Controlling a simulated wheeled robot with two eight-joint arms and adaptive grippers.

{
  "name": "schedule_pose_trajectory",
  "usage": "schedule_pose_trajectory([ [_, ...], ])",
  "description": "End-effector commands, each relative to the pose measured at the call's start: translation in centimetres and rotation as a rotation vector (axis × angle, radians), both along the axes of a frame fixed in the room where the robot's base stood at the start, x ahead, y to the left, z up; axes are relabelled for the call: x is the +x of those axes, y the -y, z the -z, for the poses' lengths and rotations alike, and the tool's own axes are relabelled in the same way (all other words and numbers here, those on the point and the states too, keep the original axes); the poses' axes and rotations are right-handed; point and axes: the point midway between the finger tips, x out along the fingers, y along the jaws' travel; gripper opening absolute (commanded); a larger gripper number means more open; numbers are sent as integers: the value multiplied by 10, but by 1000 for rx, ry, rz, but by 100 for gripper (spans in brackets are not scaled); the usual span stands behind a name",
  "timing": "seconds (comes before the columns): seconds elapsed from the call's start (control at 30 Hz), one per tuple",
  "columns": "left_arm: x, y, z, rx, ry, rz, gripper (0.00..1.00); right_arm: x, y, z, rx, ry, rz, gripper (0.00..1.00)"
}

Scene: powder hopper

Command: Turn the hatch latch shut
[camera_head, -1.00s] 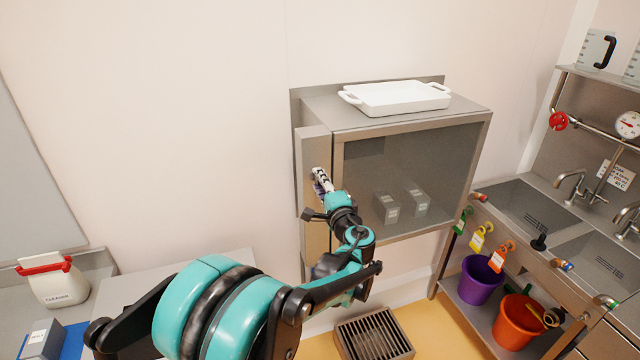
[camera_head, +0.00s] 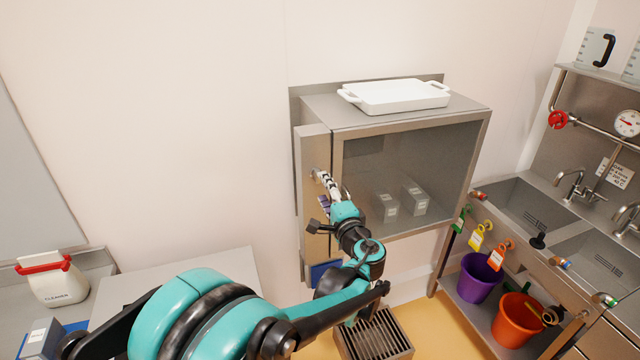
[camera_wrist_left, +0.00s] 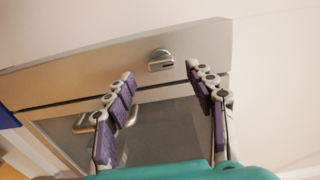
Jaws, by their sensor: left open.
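The hatch is a steel wall cabinet with a dark glass front (camera_head: 440,140) and a pale steel panel (camera_head: 313,150) along its left side. In the left wrist view, a small rounded metal latch knob (camera_wrist_left: 160,61) with a dark slot sits on the steel panel (camera_wrist_left: 60,78). My left gripper (camera_head: 323,182) is at this panel. Its purple-padded fingers (camera_wrist_left: 160,75) are spread, and the knob shows beyond and between the tips, apparently untouched. A metal handle (camera_wrist_left: 128,118) is partly hidden behind one finger. My right gripper is not in view.
A white tray (camera_head: 398,97) sits on top of the cabinet. Two small boxes (camera_head: 413,197) show behind the glass. A sink counter (camera_head: 530,215) with hanging tags and buckets stands at right. A floor grate (camera_head: 375,338) lies below. The wall left of the cabinet is clear.

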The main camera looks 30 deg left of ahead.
Motion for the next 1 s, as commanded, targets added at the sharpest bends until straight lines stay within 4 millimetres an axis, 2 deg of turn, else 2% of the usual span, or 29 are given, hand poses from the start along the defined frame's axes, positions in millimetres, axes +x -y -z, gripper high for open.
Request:
schedule_pose_trajectory([
  [0.03, -8, 11, 0, 0, 0, 5, 55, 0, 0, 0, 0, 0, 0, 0],
  [0.2, -30, 37, 0, -1, 1, 4, 55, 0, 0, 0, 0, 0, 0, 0],
  [0.4, -46, 54, 0, -1, 1, 2, 55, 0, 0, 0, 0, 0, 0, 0],
  [1.0, -50, 55, 2, -9, -1, -1, 55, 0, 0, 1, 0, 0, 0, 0],
])
